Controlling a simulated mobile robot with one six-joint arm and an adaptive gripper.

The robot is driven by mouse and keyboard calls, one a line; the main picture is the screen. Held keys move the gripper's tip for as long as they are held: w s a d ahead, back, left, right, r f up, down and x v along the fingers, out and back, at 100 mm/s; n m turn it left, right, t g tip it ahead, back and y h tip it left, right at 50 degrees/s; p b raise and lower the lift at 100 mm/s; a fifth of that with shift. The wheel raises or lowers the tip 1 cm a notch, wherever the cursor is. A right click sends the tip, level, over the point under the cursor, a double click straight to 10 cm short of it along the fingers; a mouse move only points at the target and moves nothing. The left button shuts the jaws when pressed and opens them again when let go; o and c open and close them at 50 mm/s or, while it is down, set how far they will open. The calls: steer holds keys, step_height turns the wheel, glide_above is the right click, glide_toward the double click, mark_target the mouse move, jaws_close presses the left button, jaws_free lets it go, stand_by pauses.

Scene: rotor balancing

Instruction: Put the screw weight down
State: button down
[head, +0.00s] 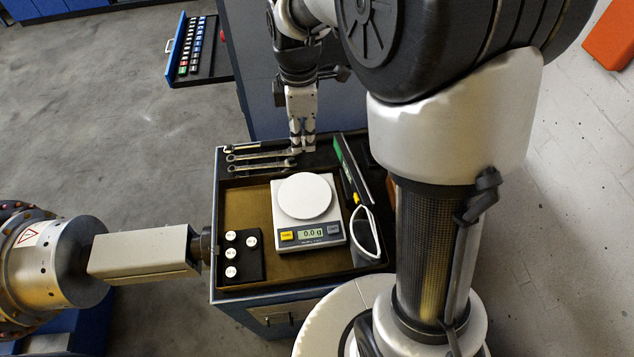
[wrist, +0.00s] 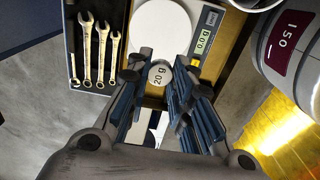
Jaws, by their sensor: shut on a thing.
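My gripper (head: 302,149) points down over the far part of the tool cart, beyond the scale. In the wrist view my gripper (wrist: 160,82) is shut on the screw weight (wrist: 159,74), a small pale disc marked "20 g". The weight is not clear to see in the head view. The white round pan of the scale (head: 305,197) is empty and its display reads 0.0 g. The scale also shows in the wrist view (wrist: 163,27), past the fingertips. A black weight block (head: 243,270) with several white-topped weights stands left of the scale.
Several wrenches (head: 262,161) lie at the cart's back left. A green and black tool (head: 352,171) and a white loop (head: 364,236) are right of the scale. A rotor (head: 50,262) is at far left. An open drawer (head: 207,68) juts out behind.

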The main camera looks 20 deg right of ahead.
mark_target(305, 194)
step_height(305, 194, down, 19)
steer(key=shift+a+f+b, duration=0.15)
steer(key=shift+f+b, duration=0.05)
steer(key=shift+b, duration=1.05)
steer(key=shift+s, duration=0.1)
steer(key=shift+f, duration=0.1)
steer(key=c, duration=1.4)
jaws_free()
